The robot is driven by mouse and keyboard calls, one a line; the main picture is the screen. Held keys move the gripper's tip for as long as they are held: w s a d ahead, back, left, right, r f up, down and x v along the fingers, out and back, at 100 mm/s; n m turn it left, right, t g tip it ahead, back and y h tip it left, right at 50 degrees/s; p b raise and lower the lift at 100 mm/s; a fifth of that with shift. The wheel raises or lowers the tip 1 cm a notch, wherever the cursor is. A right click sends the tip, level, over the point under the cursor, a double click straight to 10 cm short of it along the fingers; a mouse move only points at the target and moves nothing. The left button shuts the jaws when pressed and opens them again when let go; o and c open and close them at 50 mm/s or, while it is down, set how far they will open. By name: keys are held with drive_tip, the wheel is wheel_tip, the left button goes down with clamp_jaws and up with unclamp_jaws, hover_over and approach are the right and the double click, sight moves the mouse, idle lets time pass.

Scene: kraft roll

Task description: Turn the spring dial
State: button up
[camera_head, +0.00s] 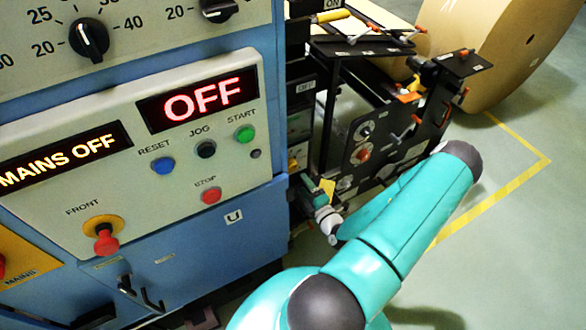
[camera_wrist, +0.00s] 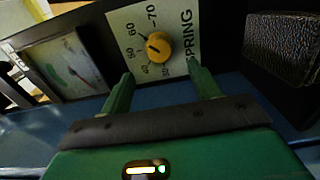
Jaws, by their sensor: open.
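The spring dial (camera_wrist: 158,47) is a round yellow knob on a white scale plate (camera_wrist: 180,20) marked SPRING, with numbers from about 30 to 70. Its dark pointer mark points roughly left, towards the 50–60 side; the exact reading is too small to tell. My gripper (camera_wrist: 160,71) is open, its two green fingers spread below the knob in the wrist view. The knob lies in line with the gap between them, and nothing is held. I cannot tell whether either finger touches the plate. In the head view I cannot make out the spring dial.
A gauge (camera_wrist: 66,68) is left of the dial, and a black textured block (camera_wrist: 283,48) is to its right. In the head view, the blue control cabinet (camera_head: 200,238) is at left, a black machine frame (camera_head: 400,150) behind my arm, and a large kraft roll (camera_head: 490,50) beyond.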

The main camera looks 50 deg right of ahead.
sight(293, 168)
drive_tip(key=x, duration=0.8)
drive_tip(key=shift+w+d, duration=0.1)
drive_tip(key=shift+w, duration=0.1)
drive_tip(key=shift+c, duration=0.2)
drive_tip(key=c, duration=0.9)
